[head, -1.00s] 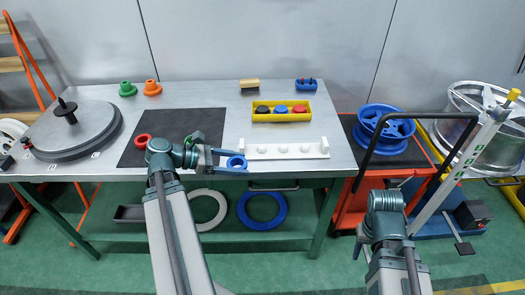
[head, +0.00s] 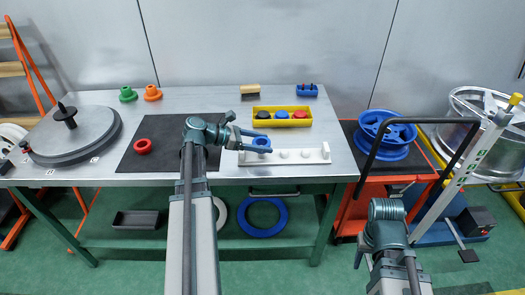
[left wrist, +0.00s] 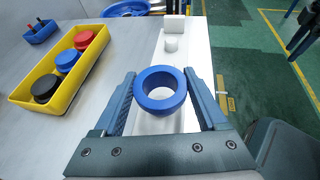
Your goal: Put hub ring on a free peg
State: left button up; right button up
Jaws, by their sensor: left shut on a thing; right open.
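The blue hub ring (head: 261,144) is between the fingers of my left gripper (head: 262,141), which is shut on it. The ring is over the left end of the white peg board (head: 297,159). White shows through its hole in the left wrist view (left wrist: 160,90). I cannot tell whether it is around a peg or just above one.
A yellow tray (head: 282,123) with black, blue and red pieces stands behind the board. A red ring (head: 143,146) lies on the dark mat (head: 160,160). Green (head: 127,94) and orange (head: 152,93) hubs are at the back. A red cart (head: 350,205) stands right.

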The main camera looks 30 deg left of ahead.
pick_arm(q)
jog(key=shift+w, duration=0.3)
notch_tip(320, 180, down, 4)
jog(key=b, duration=0.3)
jog(key=shift+b, duration=0.4)
jog(key=shift+r, duration=0.2)
